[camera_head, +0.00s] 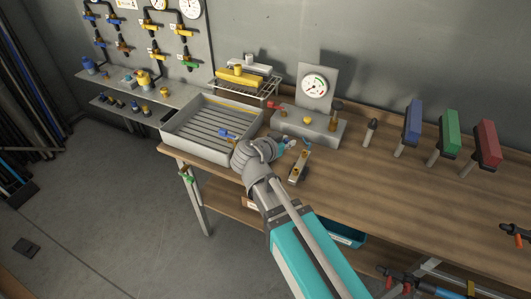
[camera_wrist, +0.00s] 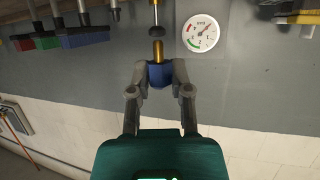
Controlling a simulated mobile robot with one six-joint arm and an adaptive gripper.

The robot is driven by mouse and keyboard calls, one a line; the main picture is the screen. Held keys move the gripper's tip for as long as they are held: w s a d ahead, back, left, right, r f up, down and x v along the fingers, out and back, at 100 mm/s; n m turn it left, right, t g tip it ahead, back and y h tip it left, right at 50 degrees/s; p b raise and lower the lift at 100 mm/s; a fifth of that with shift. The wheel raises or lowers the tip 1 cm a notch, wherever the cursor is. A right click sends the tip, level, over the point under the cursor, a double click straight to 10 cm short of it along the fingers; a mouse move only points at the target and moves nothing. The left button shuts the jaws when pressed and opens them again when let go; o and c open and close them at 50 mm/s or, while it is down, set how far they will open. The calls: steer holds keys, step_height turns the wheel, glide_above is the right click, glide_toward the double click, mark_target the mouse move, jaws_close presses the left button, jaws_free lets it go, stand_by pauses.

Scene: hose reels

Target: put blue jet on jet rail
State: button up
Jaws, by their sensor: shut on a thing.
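My gripper (camera_wrist: 160,78) is shut on the blue jet (camera_wrist: 159,74), whose brass tip (camera_wrist: 158,49) points away from the palm. In the head view my gripper (camera_head: 280,148) is over the bench, right of the grey tray and in front of the gauge block; a bit of blue shows at its fingers. A small light bar with brass pieces (camera_head: 299,165), perhaps the jet rail, lies just right of the gripper. I cannot tell the gap between them. A dark fitting with a brass stem (camera_wrist: 155,30) is just beyond the jet's tip in the wrist view.
The grey tray (camera_head: 168,137) holds a small blue and brass piece (camera_head: 228,134). A gauge block (camera_head: 312,127) stands behind the gripper. Bench between is mostly clear.

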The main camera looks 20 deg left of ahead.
steer(key=w+a+f+b, duration=0.8)
steer(key=w+f+b, duration=0.1)
steer(key=w, duration=0.1)
steer(key=shift+w, duration=0.25)
stand_by(0.5)
steer(key=shift+w+a+f+b, duration=0.15)
steer(key=shift+w+f+b, duration=0.05)
steer(key=shift+f+b, duration=0.25)
steer(key=shift+w+a+f+b, duration=0.15)
steer(key=shift+f+b, duration=0.25)
steer(key=shift+f, duration=0.05)
steer(key=shift+f+b, duration=1.15)
steer(key=shift+f+b, duration=0.55)
steer(key=shift+s+d, duration=0.1)
steer(key=o, duration=0.8)
